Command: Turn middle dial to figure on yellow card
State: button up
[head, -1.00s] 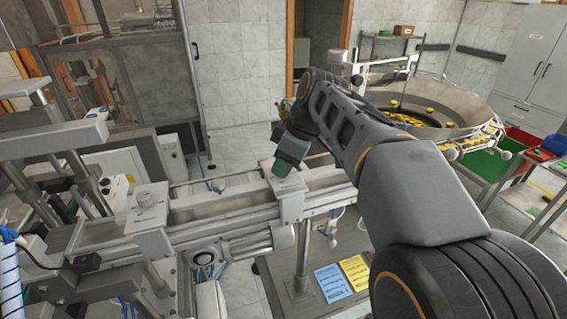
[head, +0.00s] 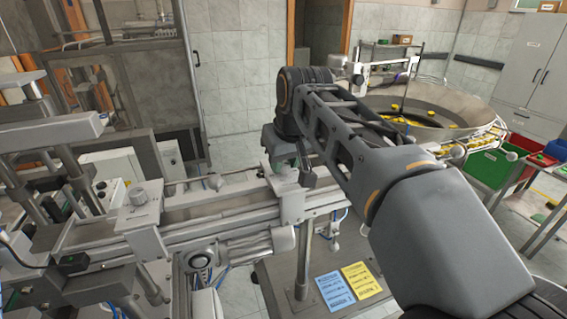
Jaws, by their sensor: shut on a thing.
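My gripper (head: 291,170) points down onto the grey block (head: 293,197) at the middle of the conveyor rail. It is shut on the dial on top of this block. The jaws and arm hide most of that dial, so its pointer and figures cannot be read. Another dial (head: 138,195) stands free on a similar block to the left. The yellow card (head: 362,278) lies on the low grey surface below the rail, right of a blue card (head: 334,290). The print on both cards is too small to read.
The conveyor rail (head: 215,205) runs between the two blocks. A round bowl feeder (head: 460,105) with yellow caps stands behind my arm at the right. Machine frames crowd the left side.

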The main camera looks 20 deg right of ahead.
jog(key=m+h, duration=0.1)
jog(key=m, duration=0.2)
jog(key=shift+m+h, duration=0.3)
jog(key=shift+m, duration=0.1)
jog(key=m+h, duration=0.1)
jog(key=m, duration=0.2)
jog(key=shift+m+g+b, duration=0.3)
jog(key=m+g+h, duration=0.1)
jog(key=m, duration=0.2)
jog(key=shift+m, duration=0.4)
jog(key=m+g+h, duration=0.1)
jog(key=m, duration=0.2)
jog(key=shift+m, duration=0.3)
jog(key=m+g, duration=0.1)
jog(key=m, duration=0.1)
jog(key=m+g+p, duration=0.1)
jog(key=m, duration=0.2)
jog(key=shift+w+h, duration=0.1)
jog(key=shift+h, duration=0.2)
jog(key=m+g, duration=0.1)
jog(key=m, duration=0.2)
jog(key=m+g+p, duration=0.1)
jog(key=m, duration=0.2)
jog(key=shift+g+y, duration=0.3)
jog(key=shift+y, duration=0.1)
jog(key=shift+m, duration=0.3)
